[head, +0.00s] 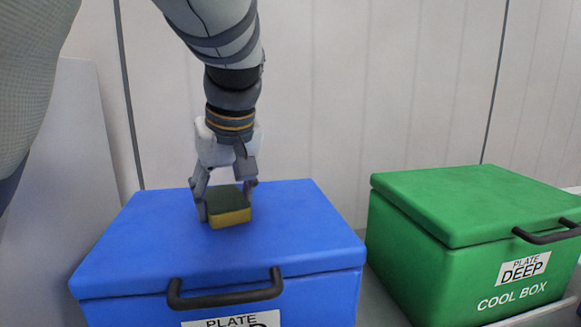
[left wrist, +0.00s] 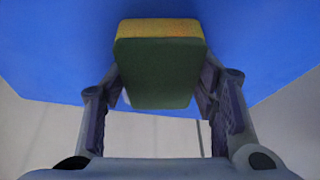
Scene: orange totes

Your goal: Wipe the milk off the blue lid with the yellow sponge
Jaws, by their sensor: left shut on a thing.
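The yellow sponge (head: 229,217) has a dark green top layer. My left gripper (head: 226,200) points down and is shut on the sponge's sides, over the middle of the blue lid (head: 300,215). The sponge is at or just above the lid; I cannot tell if it touches. In the left wrist view the sponge (left wrist: 158,75) sits between the fingers with the blue lid (left wrist: 60,50) behind it. I see no clear milk on the lid in the head view; the part under the sponge is hidden. My right gripper is not in view.
The blue box has a black handle (head: 225,295) and a "PLATE DEEP" label at its front. A closed green cool box (head: 460,215) stands to the right, across a narrow gap. A pale panelled wall (head: 350,90) rises behind.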

